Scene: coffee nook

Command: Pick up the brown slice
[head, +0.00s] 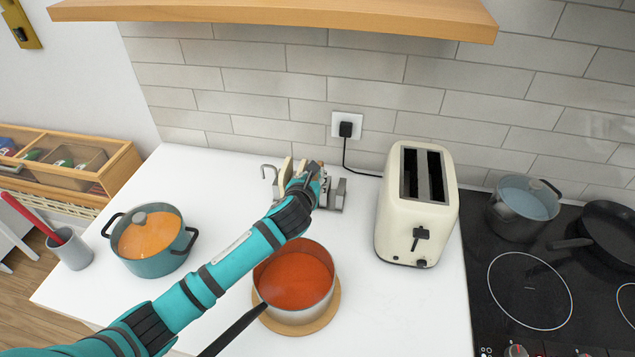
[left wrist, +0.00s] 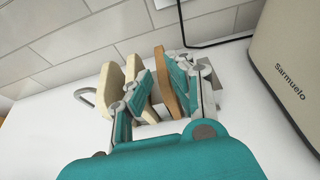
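The brown slice (left wrist: 169,82) stands upright in a metal rack (left wrist: 209,88) in the left wrist view. Two pale slices stand to its left, one at the outer left (left wrist: 107,88) and one nearer the brown slice (left wrist: 133,66). My left gripper (left wrist: 155,92) reaches down over the rack with its teal fingers apart. The brown slice is between the fingers, closer to the right one; contact cannot be made out. In the head view my left gripper (head: 306,185) hides most of the rack and the brown slice. My right gripper is not in view.
A cream toaster (head: 417,205) stands right of the rack. A pan of red soup (head: 293,280) sits on a wooden board below my arm. A teal pot (head: 155,240) is at left. A wooden shelf (head: 290,14) overhangs the back. The cooktop (head: 520,280) is at right.

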